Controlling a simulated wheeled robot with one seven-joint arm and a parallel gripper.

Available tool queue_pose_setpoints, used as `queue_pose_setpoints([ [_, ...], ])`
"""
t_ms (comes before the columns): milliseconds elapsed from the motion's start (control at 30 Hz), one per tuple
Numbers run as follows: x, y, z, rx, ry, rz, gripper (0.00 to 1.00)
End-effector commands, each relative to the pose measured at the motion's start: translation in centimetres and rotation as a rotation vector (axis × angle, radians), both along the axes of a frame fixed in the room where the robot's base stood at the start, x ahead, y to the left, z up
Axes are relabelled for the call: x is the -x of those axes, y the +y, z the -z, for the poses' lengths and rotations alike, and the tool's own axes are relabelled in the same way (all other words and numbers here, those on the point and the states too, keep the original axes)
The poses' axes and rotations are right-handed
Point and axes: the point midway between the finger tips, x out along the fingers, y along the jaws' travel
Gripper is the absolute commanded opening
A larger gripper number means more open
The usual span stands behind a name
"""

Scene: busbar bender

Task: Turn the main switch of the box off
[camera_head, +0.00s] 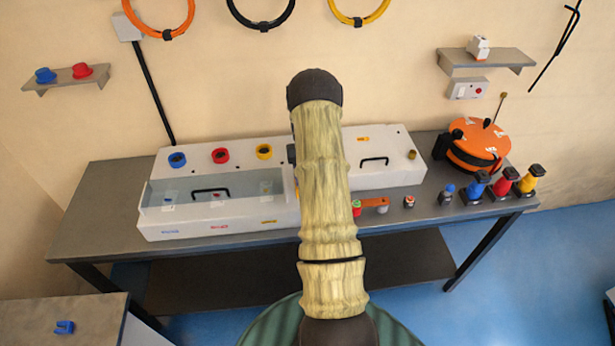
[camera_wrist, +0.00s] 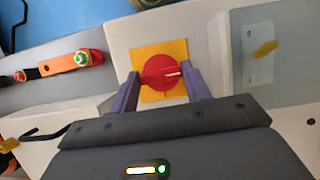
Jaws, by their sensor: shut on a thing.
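The main switch (camera_wrist: 160,70) is a round red knob on a square yellow plate (camera_wrist: 151,49), seen in the wrist view. Its raised grip runs roughly sideways in the picture, with a white mark toward the right. My gripper (camera_wrist: 162,82) has its two purple-grey fingers on either side of the knob and is shut on it. In the head view the white box (camera_head: 400,180) stands on the grey table, with a clear-lidded part at left. My arm covers the switch and gripper there.
The table (camera_head: 105,200) has an orange tool (camera_head: 374,202) lying in front of the box. An orange round device (camera_head: 480,140) and several coloured stamps (camera_head: 503,183) stand at the right. Black handles (camera_head: 374,160) stick up from the box top. The table's left end is bare.

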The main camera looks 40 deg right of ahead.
Motion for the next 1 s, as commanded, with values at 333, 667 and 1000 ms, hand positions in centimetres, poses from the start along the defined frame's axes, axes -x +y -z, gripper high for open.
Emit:
queue_pose_setpoints([
  [333,-0.1,0.0,-0.1,0.002,-0.004,-0.001,0.69],
  [667,-0.2,-0.1,-0.4,0.002,-0.003,0.0,0.69],
  [1000,-2.1,-1.2,-5.2,0.003,-0.006,0.0,0.69],
])
